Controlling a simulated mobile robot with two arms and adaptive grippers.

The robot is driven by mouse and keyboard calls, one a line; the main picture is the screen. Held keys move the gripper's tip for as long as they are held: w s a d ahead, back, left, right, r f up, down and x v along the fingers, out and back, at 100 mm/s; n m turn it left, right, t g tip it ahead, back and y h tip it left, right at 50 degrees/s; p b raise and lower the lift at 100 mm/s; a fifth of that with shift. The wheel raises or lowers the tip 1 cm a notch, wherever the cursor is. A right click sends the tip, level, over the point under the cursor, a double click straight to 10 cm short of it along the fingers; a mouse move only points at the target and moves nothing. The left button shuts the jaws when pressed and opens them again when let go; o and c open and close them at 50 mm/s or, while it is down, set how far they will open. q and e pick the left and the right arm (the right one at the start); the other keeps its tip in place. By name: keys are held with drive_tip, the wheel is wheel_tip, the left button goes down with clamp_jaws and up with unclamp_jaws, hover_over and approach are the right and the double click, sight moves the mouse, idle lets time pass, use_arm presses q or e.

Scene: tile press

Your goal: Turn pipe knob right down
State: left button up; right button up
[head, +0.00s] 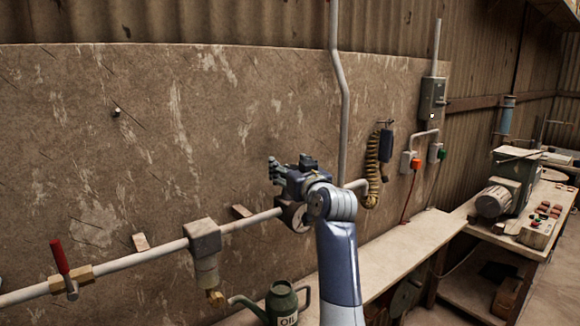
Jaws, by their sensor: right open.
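A grey pipe (140,258) runs along the brown wall panel, rising to the right. A red lever handle (61,257) stands nearly upright on a brass valve at its left end. A boxy grey fitting (202,236) with a cylinder and brass tip below it sits mid-pipe. My right gripper (284,168) is open and empty, in front of the panel near the pipe's right part. A dark round part (292,214) shows below it; I cannot tell if this is a pipe knob or part of my wrist. My arm hides the pipe there. My left gripper is not in view.
A green oil can (283,303) stands under the pipe on a long bench (415,243). A coiled hose (372,172) and switch boxes hang at right. A machine (506,188) stands on the right-hand table. The panel's upper left is mostly clear.

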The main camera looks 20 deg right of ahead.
drive_tip(key=shift+c, duration=0.5)
drive_tip(key=c, duration=1)
drive_tip(key=shift+d+n+y, duration=0.1)
drive_tip(key=shift+n+y, duration=0.4)
drive_tip(key=shift+y, duration=0.3)
drive_tip(key=shift+n+y, duration=0.3)
drive_tip(key=shift+y, duration=0.2)
drive_tip(key=o, duration=1.1)
drive_tip(key=s+d, duration=0.1)
drive_tip(key=s, duration=1.1)
drive_tip(key=shift+d, duration=0.4)
drive_tip(key=shift+w, duration=0.1)
